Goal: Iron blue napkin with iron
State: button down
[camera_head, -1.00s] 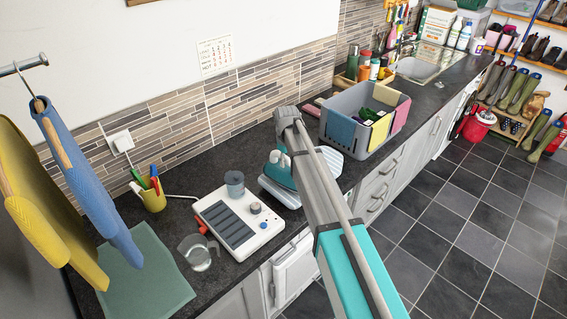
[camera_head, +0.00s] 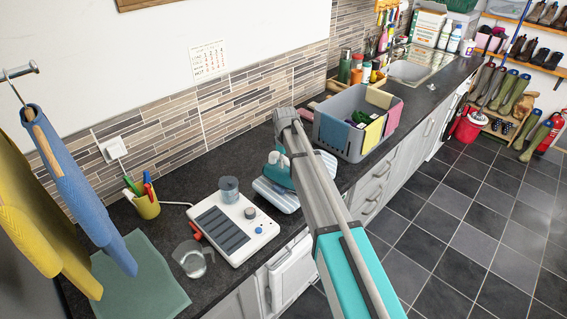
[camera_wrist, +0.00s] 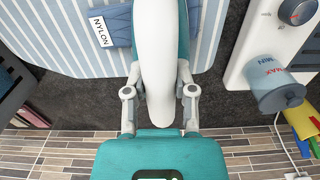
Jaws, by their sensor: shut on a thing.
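The iron (camera_wrist: 161,50), white on top with teal sides, fills the middle of the wrist view. My gripper (camera_wrist: 160,92) is shut on it, with a finger on each side. The blue napkin (camera_wrist: 118,28) with a NYLON label lies on the striped ironing board (camera_wrist: 60,45). The iron covers part of the napkin; whether its soleplate touches the cloth is hidden. In the head view, the teal of the iron (camera_head: 277,172) shows above the board (camera_head: 275,196), left of my arm, which hides the gripper there.
A white panel with a knob (camera_head: 235,226) and a grey-blue cup (camera_head: 229,188) stand left of the board. A glass jug (camera_head: 192,260) is near it. A grey crate (camera_head: 345,138) with cloths over its rim stands to the right.

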jog(key=shift+w+d+f, duration=0.1)
jog(key=shift+w+d, duration=0.75)
jog(key=shift+w, duration=0.25)
jog(key=shift+w, duration=0.15)
jog(key=shift+w+d, duration=0.6)
jog(key=shift+w, duration=0.15)
jog(key=shift+w+d, duration=0.55)
jog(key=shift+w, duration=0.2)
jog(key=shift+f, duration=0.1)
jog(key=shift+s, duration=0.25)
jog(key=shift+s+a, duration=1.2)
jog(key=shift+s, duration=0.2)
jog(key=shift+s+a, duration=0.1)
jog(key=shift+s, duration=0.05)
